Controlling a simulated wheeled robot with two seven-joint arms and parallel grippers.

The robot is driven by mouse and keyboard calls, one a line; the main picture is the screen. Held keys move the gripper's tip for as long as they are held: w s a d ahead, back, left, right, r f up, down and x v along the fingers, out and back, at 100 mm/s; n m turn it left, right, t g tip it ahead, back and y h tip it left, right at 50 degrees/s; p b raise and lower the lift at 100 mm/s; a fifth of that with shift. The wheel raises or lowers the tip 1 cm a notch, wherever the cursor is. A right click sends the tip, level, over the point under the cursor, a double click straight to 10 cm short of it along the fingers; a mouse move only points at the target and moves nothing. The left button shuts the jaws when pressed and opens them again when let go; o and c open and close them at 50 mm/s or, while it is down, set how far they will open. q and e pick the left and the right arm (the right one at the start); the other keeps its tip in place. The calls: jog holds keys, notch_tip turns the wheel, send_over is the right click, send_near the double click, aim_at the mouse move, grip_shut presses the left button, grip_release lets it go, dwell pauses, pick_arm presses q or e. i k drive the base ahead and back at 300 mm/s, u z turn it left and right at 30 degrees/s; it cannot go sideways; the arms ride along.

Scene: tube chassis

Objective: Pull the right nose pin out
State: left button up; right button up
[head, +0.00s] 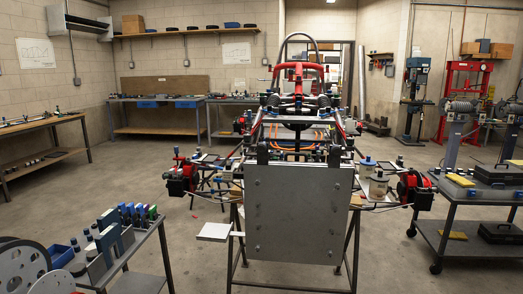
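The tube chassis (300,130) stands on a dark trestle stand in the middle of the room, with its front end facing me. A flat grey panel (298,212) with several small bolts covers its front. A black bracket (263,153) stands at the panel's upper left, and another black bracket (335,155) at its upper right. The nose pins are too small for me to make out at this distance. Neither of my grippers is in view.
A tool cart (165,268) stands at the front left. A dark cart (470,240) with cases and yellow blocks stands at the right. A small white plate (214,231) juts out left of the stand. Red-and-black hub parts flank the chassis. Floor before the panel is clear.

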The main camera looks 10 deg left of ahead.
aim_at(262, 147)
jog(key=z, duration=1.15)
jog(key=i, duration=0.75)
jog(key=u, duration=1.75)
